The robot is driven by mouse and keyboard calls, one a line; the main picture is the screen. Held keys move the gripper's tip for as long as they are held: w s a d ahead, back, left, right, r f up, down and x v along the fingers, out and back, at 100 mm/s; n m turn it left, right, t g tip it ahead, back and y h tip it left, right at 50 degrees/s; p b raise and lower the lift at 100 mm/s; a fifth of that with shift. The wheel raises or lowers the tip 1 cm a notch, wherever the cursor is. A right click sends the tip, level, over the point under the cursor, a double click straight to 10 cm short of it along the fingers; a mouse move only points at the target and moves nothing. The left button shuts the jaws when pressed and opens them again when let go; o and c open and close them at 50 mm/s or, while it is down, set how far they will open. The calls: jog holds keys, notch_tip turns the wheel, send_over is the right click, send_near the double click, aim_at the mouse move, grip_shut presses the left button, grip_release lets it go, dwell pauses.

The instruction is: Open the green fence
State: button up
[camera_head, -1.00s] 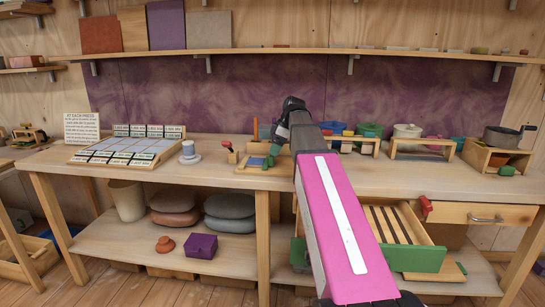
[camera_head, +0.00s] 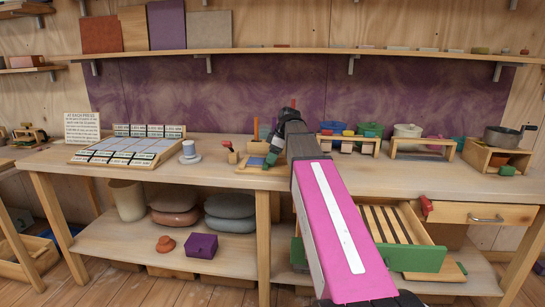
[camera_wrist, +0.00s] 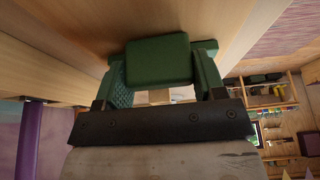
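In the head view my gripper (camera_head: 272,157) is low over the workbench (camera_head: 215,163), beside a small wooden tray with blue and green on it (camera_head: 250,166). In the wrist view my gripper's two green, textured fingers (camera_wrist: 162,85) stand wide apart. A green block (camera_wrist: 158,60) with rounded edges lies between their tips and overlaps the left finger. I cannot tell whether the fingers touch it, or whether it is part of the green fence. My arm hides part of the bench.
A green-fronted drawer (camera_head: 415,259) with dark slats stands open under the bench at the right. A crate (camera_head: 480,157) with a pot and small toy benches (camera_head: 425,143) stand on the right. A white spool (camera_head: 189,152) and a card board (camera_head: 118,150) stand left.

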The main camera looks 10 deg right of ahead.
jog(key=s+d, duration=0.1)
jog(key=d, duration=0.2)
jog(key=s+d, duration=0.1)
jog(key=d, duration=0.2)
jog(key=s+d, duration=0.1)
jog(key=d, duration=0.2)
jog(key=shift+d, duration=0.3)
jog(key=o, duration=1.3)
jog(key=shift+v, duration=5.4)
